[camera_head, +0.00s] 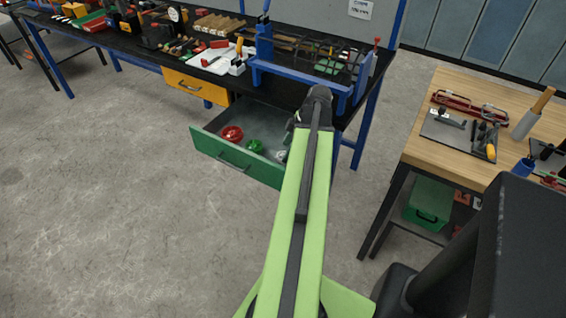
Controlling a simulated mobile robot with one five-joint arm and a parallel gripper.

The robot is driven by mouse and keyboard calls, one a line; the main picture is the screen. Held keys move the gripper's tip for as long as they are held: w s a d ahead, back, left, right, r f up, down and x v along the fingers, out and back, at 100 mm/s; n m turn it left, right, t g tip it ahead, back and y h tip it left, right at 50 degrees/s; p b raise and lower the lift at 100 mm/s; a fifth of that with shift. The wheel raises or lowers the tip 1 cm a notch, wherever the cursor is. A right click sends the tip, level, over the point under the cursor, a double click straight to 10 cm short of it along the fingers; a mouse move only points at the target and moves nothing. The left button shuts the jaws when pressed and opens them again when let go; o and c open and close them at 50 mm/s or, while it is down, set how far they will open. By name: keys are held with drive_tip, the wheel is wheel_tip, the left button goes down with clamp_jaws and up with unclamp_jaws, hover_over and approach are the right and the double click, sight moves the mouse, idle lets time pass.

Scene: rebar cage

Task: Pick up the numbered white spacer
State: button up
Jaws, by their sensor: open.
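An open green drawer (207,146) under the workbench holds a red round piece (232,133), a green round piece (255,146) and a small pale piece (281,156) at its right. The pale piece may be the white spacer; no number is readable, and my arm partly covers that end. A white block (237,69) also stands on the bench top beside a white tray. My gripper (291,133) shows as a dark shape above the drawer's right end, close to the pale piece. It is open; its fingertips are hard to make out and partly hidden by my arm.
The black workbench top (140,44) carries tools, a blue frame (305,78) and a rebar cage. A yellow drawer (190,87) is at left. A wooden table (425,150) with tools stands at right. The floor in front is clear.

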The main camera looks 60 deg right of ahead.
drive_tip(key=b+x, duration=0.1)
drive_tip(key=x, duration=0.2)
drive_tip(key=shift+f+b, duration=0.15)
drive_tip(key=shift+b, duration=0.2)
drive_tip(key=c, duration=1.4)
wheel_tip(320, 180, up, 11)
drive_tip(key=p, duration=1)
drive_tip(key=shift+f+p, duration=0.15)
drive_tip(key=shift+p, duration=0.2)
